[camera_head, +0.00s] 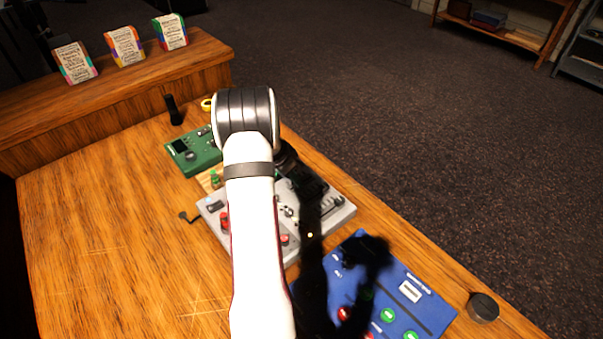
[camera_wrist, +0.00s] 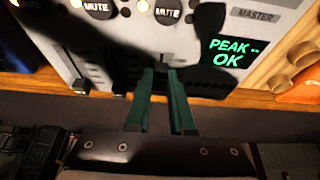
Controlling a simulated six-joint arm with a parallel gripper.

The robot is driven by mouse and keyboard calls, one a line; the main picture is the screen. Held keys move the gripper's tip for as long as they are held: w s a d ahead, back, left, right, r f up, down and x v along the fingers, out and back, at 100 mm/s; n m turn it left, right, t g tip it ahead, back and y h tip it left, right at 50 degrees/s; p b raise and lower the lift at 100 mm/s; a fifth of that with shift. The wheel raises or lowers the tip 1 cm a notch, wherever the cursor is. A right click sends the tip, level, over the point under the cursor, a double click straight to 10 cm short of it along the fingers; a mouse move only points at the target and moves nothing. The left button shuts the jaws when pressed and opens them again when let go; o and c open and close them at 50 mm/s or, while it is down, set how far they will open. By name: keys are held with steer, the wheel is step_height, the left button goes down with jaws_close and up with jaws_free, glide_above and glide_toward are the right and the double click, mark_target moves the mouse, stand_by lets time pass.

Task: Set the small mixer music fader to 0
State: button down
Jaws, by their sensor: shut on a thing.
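The grey mixer (camera_head: 340,214) lies on the wooden desk, partly hidden behind my arm. In the wrist view its pale panel (camera_wrist: 42,28) shows two MUTE buttons (camera_wrist: 167,12), a MASTER label (camera_wrist: 256,14) and a green-lit display (camera_wrist: 226,53) reading "PEAK -- OK". My gripper (camera_wrist: 160,71) has its green fingers close together at the panel's near edge, below the right MUTE button. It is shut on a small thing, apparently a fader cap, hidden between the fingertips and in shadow. Another fader cap (camera_wrist: 80,86) shows to the left. The held fader's label and scale are not readable.
A blue panel (camera_head: 412,285) with coloured buttons lies in front of the mixer, and a green device (camera_head: 195,151) behind it. A black knob (camera_head: 483,307) sits at the desk's right edge. The desk's left side is mostly clear.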

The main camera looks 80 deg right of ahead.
steer(key=c, duration=0.8)
jaws_free()
steer(key=shift+o, duration=0.2)
steer(key=v, duration=1.5)
steer(key=shift+r, duration=0.4)
steer(key=shift+w+a, duration=0.1)
